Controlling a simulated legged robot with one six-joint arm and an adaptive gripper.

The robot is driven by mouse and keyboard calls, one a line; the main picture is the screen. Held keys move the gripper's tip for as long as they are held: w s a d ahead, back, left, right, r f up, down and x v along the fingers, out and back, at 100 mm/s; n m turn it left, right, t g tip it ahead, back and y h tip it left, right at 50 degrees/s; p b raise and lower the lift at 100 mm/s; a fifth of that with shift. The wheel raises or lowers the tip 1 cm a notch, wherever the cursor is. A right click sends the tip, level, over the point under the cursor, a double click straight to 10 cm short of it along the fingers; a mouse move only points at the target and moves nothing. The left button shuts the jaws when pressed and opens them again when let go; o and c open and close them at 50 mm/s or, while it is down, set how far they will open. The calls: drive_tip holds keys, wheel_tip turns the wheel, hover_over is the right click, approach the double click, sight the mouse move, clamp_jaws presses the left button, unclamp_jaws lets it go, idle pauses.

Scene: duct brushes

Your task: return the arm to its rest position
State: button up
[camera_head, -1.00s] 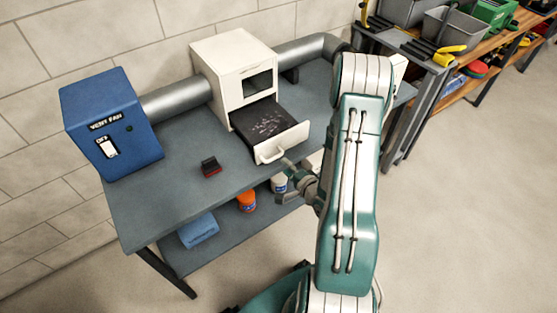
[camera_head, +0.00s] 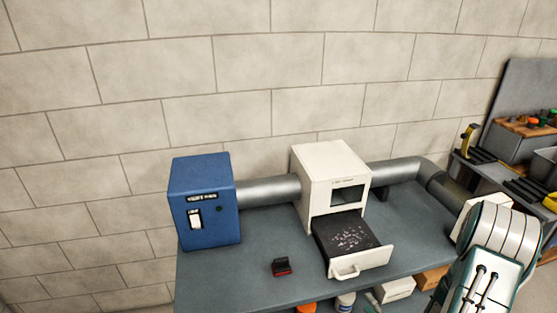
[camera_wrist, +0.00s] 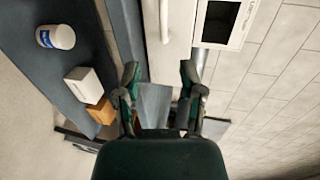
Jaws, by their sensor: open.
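My gripper (camera_wrist: 159,78) shows in the wrist view with its two dark green fingers spread apart. Nothing is held between them. My arm (camera_head: 490,260) is at the lower right of the head view, right of the open drawer. In the head view my gripper is cut off or too unclear to make out.
A blue vent fan box (camera_head: 208,225) stands at the left of the grey bench (camera_head: 225,285). A small black and red block (camera_head: 281,267) lies left of the drawer. Metal ducts (camera_head: 268,190) join the units. A white box (camera_wrist: 90,86) and a jar (camera_wrist: 56,37) are below.

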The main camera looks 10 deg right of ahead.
drive_tip(key=w+a+r+n+g+h, duration=0.25)
drive_tip(key=r+n, duration=0.25)
drive_tip(key=r, duration=0.3)
drive_tip(key=w+a+r+n+g+h, duration=0.1)
drive_tip(key=w+r+n+g, duration=0.1)
drive_tip(key=r+n+g, duration=0.5)
drive_tip(key=s+a+r+n+y, duration=0.3)
drive_tip(key=s+a+r+n, duration=0.2)
drive_tip(key=s+a+r, duration=0.9)
drive_tip(key=shift+s+a+r, duration=0.15)
drive_tip(key=shift+s+a, duration=0.2)
drive_tip(key=shift+s, duration=0.65)
